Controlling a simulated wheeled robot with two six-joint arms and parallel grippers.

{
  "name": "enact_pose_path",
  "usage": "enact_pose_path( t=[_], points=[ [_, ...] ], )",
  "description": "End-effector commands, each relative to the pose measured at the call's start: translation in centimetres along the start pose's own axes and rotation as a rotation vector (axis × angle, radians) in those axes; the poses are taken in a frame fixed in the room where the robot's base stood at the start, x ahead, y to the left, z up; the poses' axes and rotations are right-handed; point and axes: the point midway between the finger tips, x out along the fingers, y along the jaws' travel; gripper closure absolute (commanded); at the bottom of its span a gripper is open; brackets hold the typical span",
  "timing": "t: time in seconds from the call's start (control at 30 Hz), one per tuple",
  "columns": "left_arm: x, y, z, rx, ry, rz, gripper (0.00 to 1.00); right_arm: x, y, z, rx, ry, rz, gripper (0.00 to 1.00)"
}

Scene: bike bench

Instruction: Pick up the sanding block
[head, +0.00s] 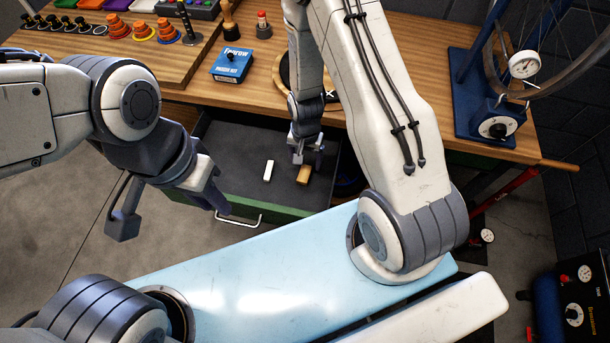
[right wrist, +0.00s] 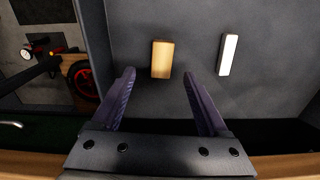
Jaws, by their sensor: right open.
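A tan sanding block (head: 304,175) lies in the open drawer, near its right part in the head view. In the right wrist view the block (right wrist: 162,59) lies ahead of the fingertips, between their lines. My right gripper (head: 306,160) is open just above the drawer floor, close to the block; its two fingers (right wrist: 158,76) show apart and empty. My left gripper (head: 212,196) hangs left of the drawer, near its front edge; its finger opening is not clear.
A white bar (head: 268,171) lies left of the block and also shows in the right wrist view (right wrist: 228,55). The drawer's green front (head: 285,212) and walls bound the space. Above is the wooden bench (head: 190,95) with a blue box (head: 232,65). A wheel stand (head: 490,115) is at right.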

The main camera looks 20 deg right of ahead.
Motion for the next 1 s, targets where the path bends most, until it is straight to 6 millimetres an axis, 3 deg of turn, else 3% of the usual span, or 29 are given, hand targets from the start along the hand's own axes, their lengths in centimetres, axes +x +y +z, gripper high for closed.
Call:
enact_pose_path(
  t=[0.03,0.23,0.6,0.87,0.9,1.0],
  points=[
    [1.0,-0.1,0.1,0.0,-0.001,0.0,0.73,1.1,0.0,0.0,0.001,0.0,0.0,0.22],
    [1.7,-0.1,0.1,0.0,0.0,0.0,0.73,1.9,-0.1,0.1,-0.002,0.0,0.0,0.22],
    [5.9,-0.4,0.3,0.0,0.0,0.0,0.73,6.3,-0.3,0.3,-0.002,0.0,0.001,0.22],
    [5.8,-0.4,0.3,0.0,0.0,0.0,0.73,6.2,-0.3,0.3,-0.002,0.0,0.001,0.22],
    [5.8,-0.4,0.3,0.0,0.0,0.0,0.73,6.2,-0.3,0.3,-0.002,0.0,0.001,0.26],
    [5.8,-0.4,0.3,0.0,0.0,0.0,0.73,6.2,-0.3,0.3,-0.002,0.0,0.001,0.65]
  ],
)
